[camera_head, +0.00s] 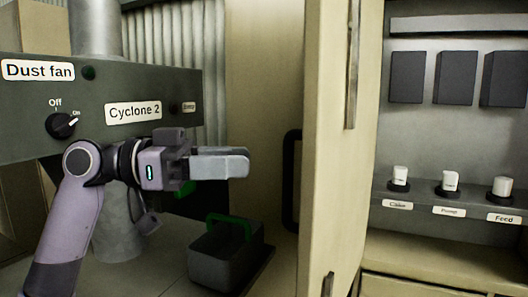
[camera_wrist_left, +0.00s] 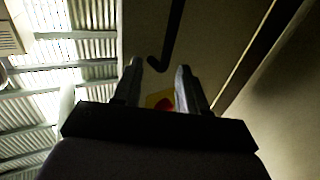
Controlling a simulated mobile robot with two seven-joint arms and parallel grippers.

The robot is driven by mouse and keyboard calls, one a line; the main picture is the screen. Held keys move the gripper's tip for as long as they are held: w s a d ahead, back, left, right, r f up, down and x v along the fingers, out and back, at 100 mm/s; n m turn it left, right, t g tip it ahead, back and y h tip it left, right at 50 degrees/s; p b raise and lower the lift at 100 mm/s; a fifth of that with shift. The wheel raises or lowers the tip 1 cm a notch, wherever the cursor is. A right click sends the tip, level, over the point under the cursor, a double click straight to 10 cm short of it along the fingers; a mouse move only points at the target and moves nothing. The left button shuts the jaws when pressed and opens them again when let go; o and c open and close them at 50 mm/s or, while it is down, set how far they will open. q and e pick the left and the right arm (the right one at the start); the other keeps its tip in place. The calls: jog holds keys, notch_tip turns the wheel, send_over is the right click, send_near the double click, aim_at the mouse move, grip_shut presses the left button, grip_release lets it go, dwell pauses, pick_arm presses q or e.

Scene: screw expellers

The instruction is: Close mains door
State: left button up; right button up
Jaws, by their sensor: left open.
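The mains door (camera_head: 335,150) is a tall cream panel standing open, seen nearly edge-on right of centre in the head view. A black handle (camera_head: 291,180) shows at its left side, partly hidden by the door's edge. My left gripper (camera_head: 247,162) points right, left of the handle, with a visible gap in the picture. In the left wrist view my left gripper (camera_wrist_left: 159,66) has its two fingers apart with nothing between the tips. A dark bent bar (camera_wrist_left: 175,35), apparently the handle, lies beyond them on a cream surface. My right gripper is in neither view.
Right of the door, the open cabinet (camera_head: 430,245) holds dark blocks and white knobs (camera_head: 450,180) with labels. A grey control panel (camera_head: 90,100) is at left behind my arm. A dark bin (camera_head: 225,255) with a green handle stands below my gripper.

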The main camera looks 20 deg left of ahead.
pick_arm(q)
jog(key=w+p+x, duration=0.1)
jog(key=p+x, duration=0.1)
jog(key=x, duration=0.4)
jog(key=shift+w+d, duration=0.15)
grip_shut()
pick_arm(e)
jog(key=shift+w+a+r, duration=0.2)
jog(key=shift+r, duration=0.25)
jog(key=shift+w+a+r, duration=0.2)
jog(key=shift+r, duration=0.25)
